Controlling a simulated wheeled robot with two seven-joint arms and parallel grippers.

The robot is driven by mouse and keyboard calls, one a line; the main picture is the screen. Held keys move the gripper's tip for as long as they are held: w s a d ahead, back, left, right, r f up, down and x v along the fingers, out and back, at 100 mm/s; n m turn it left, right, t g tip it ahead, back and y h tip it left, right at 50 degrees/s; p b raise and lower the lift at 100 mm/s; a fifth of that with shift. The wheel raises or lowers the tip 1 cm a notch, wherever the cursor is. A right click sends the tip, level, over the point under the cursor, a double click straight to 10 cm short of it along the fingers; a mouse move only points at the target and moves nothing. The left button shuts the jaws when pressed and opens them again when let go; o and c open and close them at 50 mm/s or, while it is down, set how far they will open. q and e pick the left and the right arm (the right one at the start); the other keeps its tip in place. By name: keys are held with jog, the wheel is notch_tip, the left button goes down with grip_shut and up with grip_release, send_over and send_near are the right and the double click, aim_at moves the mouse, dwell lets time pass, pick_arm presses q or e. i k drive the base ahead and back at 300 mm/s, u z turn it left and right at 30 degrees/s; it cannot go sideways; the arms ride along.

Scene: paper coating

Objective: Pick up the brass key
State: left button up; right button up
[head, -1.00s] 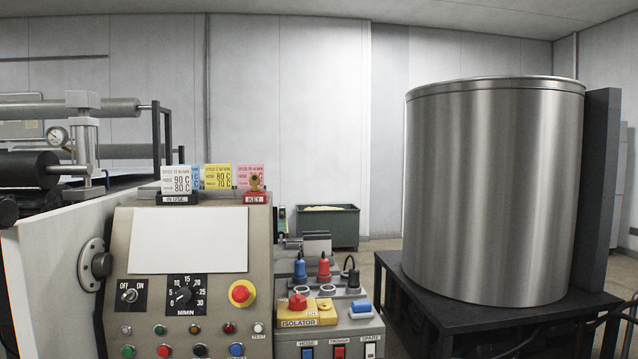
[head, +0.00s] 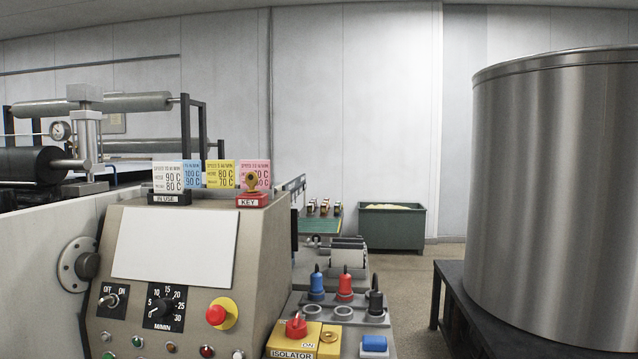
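The brass key (head: 251,182) stands upright on a red block labelled KEY (head: 252,201), on top of the grey control console (head: 180,245), in the head view. Its round head sits in front of the pink card (head: 262,171). Its lower part is hidden in or behind the block. Neither of my grippers shows in this view.
Several setting cards stand beside the key, with a white card (head: 168,177) in the IN USE holder. A yellow isolator (head: 293,338) and colored plugs sit to the right. A large steel drum (head: 560,190) on a dark stand fills the right side.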

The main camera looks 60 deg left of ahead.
aim_at(251, 178)
jog(key=u, duration=0.2)
jog(key=i, duration=0.9)
jog(key=u, duration=0.6)
